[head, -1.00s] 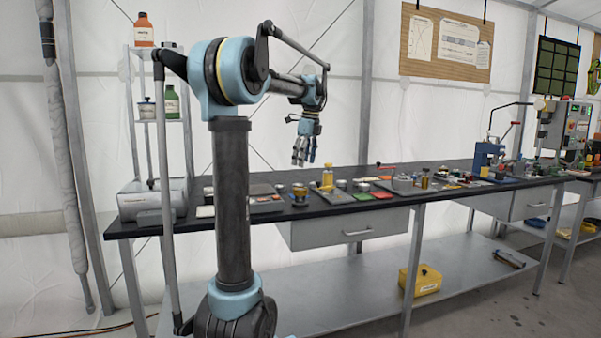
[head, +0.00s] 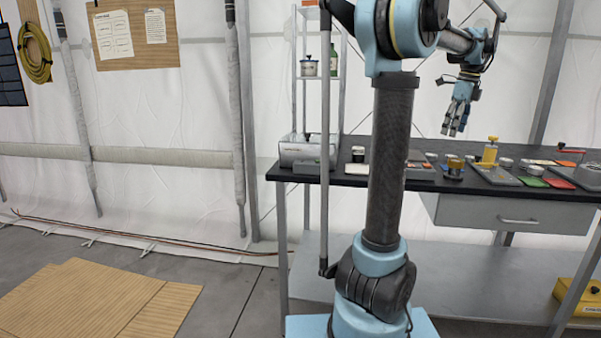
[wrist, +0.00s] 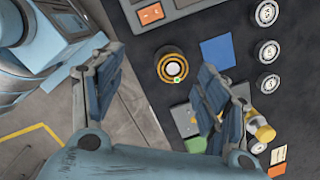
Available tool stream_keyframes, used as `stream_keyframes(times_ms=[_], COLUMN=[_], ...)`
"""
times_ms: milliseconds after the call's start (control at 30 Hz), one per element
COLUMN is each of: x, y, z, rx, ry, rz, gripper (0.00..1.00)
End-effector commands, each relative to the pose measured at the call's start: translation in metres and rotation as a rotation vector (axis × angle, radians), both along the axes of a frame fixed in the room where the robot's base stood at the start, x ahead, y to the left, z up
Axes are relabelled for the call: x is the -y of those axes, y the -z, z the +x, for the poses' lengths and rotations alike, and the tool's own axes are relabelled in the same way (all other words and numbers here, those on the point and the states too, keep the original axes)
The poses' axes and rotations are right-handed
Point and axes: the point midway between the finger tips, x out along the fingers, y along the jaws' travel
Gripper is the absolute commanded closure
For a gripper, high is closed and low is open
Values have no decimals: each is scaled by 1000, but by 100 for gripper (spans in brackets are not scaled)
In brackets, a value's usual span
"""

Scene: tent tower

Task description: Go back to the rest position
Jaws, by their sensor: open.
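My gripper (head: 457,118) hangs from my raised arm above the black workbench (head: 345,178) in the head view, pointing down. In the wrist view my gripper (wrist: 160,95) has its two sets of fingers spread well apart with nothing between them. Below it on the bench are a round black jar with a yellow ring (wrist: 172,68) and a blue square (wrist: 217,52). The fingers are clear of the bench top and touch nothing that I can see.
A grey machine (head: 305,150) stands at the bench's left end, before a shelf rack (head: 308,68) with bottles. Small items, including a yellow bottle (head: 490,150), crowd the bench. A wooden sheet (head: 95,300) lies on the floor at left; the floor beyond it is bare.

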Motion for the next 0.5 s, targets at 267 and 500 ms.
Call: stream_keyframes(times_ms=[267, 500], x=[-117, -202], y=[37, 80], z=[-16, -49], rx=[25, 46], ry=[-486, -907], rz=[-81, -151], gripper=[32, 32])
